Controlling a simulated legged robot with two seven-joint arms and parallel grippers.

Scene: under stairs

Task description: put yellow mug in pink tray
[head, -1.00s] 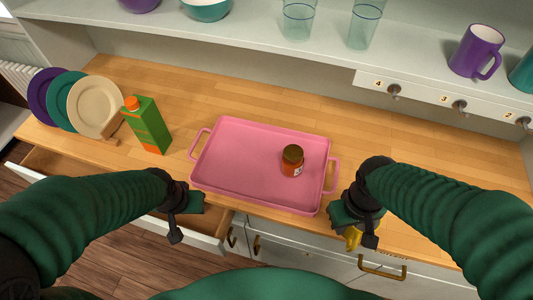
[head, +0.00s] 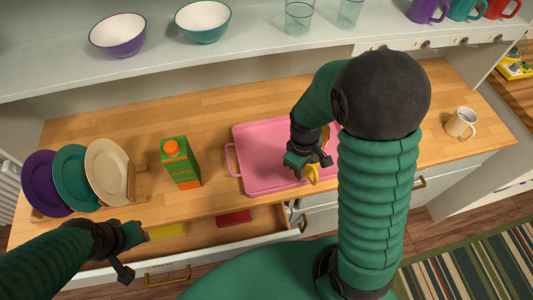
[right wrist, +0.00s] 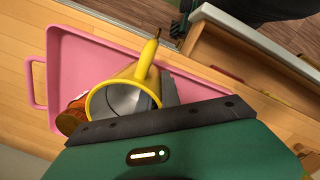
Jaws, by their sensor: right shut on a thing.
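The pink tray (head: 252,140) lies on the wooden counter; my right arm hides its right part. My right gripper (head: 312,168) is over the tray's front right part, shut on the yellow mug (head: 312,174). In the right wrist view the mug (right wrist: 127,75) shows its round yellow rim and grey inside, with the pink tray (right wrist: 66,60) behind it. A yellow curved piece sticks out beside the rim; I cannot tell if it is the handle. Whether the mug touches the tray is unclear. My left gripper (head: 128,250) is at the lower left by the open drawer; its jaw state is unclear.
A brown-lidded jar (right wrist: 72,119) is in the tray, close to the mug. A green carton (head: 181,166) and several racked plates (head: 106,172) stand left of the tray. An open drawer (head: 205,235) juts out in front.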

